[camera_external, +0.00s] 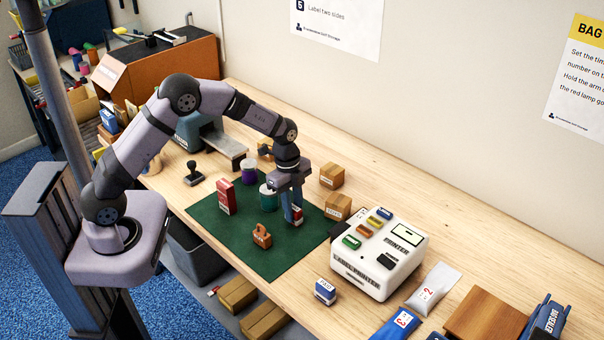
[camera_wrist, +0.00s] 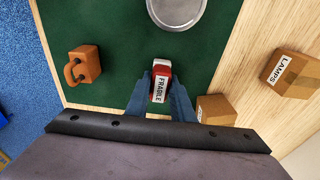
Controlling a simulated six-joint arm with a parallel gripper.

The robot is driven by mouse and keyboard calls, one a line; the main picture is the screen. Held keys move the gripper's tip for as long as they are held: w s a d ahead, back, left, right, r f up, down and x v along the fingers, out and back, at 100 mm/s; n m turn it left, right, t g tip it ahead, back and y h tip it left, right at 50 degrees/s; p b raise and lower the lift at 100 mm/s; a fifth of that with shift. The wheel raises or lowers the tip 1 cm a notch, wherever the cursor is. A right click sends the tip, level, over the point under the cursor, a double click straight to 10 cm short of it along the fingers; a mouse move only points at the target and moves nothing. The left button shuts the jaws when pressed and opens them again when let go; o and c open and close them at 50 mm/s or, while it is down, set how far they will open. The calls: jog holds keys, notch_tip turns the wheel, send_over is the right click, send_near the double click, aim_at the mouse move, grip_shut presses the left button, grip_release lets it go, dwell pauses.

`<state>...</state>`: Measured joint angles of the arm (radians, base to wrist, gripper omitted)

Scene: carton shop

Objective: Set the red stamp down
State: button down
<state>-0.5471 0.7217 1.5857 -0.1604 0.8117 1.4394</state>
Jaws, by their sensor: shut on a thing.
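The red stamp (camera_external: 298,213) with a white FRAGILE label is between the fingers of my gripper (camera_external: 295,220). In the wrist view the stamp (camera_wrist: 161,84) shows its label, with red at its far end, and the two blue-grey fingers (camera_wrist: 160,92) close on its sides. My gripper is low over the right part of the green mat (camera_external: 240,252). I cannot tell whether the stamp's underside touches the mat. The fingers hide part of the stamp in the external view.
A teal jar (camera_external: 267,196), a purple jar (camera_external: 249,171), a red carton (camera_external: 226,196) and a brown handled block (camera_external: 262,237) stand on the mat. Cardboard boxes (camera_external: 338,207) and a label printer (camera_external: 384,260) stand to the right. The mat's front right is clear.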

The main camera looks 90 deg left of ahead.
jog(key=shift+f, duration=0.15)
jog(key=shift+f, duration=0.15)
jog(key=c, duration=1.5)
grip_release()
jog(key=shift+c, duration=0.2)
notch_tip(320, 180, up, 12)
jog(key=s+a+b, duration=0.1)
jog(key=b, duration=0.1)
jog(key=shift+b, duration=0.4)
jog(key=shift+d, duration=0.1)
